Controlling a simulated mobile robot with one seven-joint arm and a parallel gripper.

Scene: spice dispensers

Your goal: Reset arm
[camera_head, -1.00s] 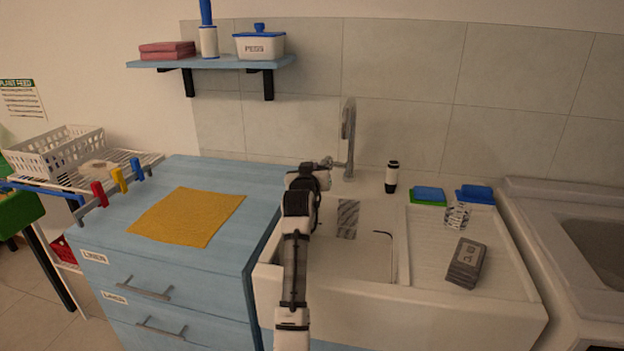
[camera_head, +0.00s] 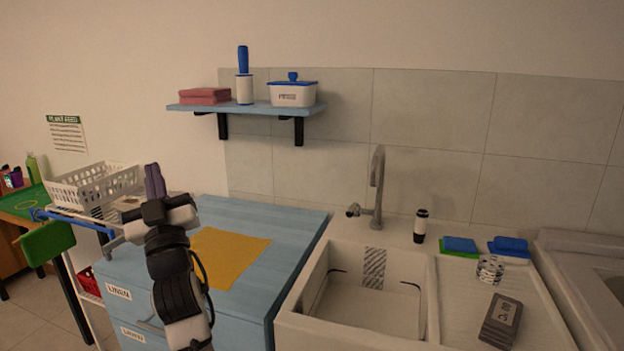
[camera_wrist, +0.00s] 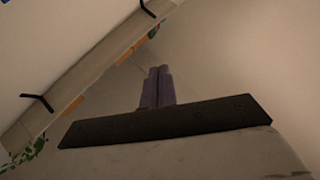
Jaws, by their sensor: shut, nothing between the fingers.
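My gripper (camera_head: 154,181) is raised in front of the blue cabinet, at the left of the head view, with its fingers pointing up. The two dark fingers are together with nothing between them.
A yellow cloth (camera_head: 230,256) lies on the blue cabinet (camera_head: 290,228). A white basket (camera_head: 92,188) sits on the rack at left. The sink (camera_head: 360,305) and faucet (camera_head: 377,185) are at right. A wall shelf (camera_head: 250,108) holds several items.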

